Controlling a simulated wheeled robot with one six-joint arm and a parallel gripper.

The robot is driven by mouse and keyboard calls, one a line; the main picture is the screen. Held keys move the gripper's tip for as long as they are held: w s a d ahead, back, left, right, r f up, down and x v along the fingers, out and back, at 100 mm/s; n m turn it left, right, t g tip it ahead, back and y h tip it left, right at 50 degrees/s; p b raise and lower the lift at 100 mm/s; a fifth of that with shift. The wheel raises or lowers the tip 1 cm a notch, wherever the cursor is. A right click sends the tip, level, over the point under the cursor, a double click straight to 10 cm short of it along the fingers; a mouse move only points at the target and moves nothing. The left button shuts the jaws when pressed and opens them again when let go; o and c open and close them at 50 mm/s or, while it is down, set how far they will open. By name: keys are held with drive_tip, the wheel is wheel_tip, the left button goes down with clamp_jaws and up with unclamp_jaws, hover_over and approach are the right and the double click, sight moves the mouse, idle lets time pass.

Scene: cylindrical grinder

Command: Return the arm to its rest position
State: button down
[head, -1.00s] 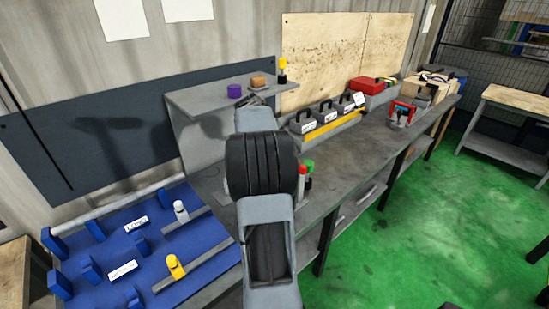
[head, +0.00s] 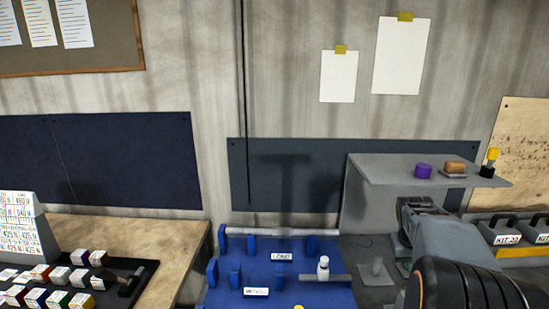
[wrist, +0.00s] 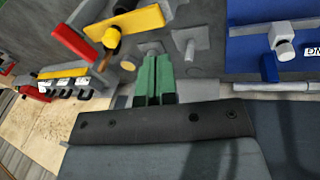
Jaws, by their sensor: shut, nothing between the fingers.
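My arm (head: 455,250) reaches in from the lower right of the head view, over the grey bench and in front of the grey shelf. Its far end is dark and small there, and the fingers cannot be made out. In the wrist view my gripper (wrist: 158,76) shows as two green fingers side by side, shut with nothing between them. The bench lies beyond the fingertips. No rest position is marked in either view.
A blue fixture board (head: 272,297) lies left of the arm. A wooden table (head: 150,240) with small boxes stands farther left.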

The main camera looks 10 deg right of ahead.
drive_tip(key=s+a+n+t+y, duration=0.1)
drive_tip(key=s+a+n+t, duration=0.1)
drive_tip(key=a, duration=1.2)
drive_tip(key=s+a+n+t+y, duration=0.2)
drive_tip(key=s+a, duration=0.3)
drive_tip(key=a, duration=0.9)
drive_tip(key=shift+s+n, duration=0.15)
drive_tip(key=shift+n, duration=0.15)
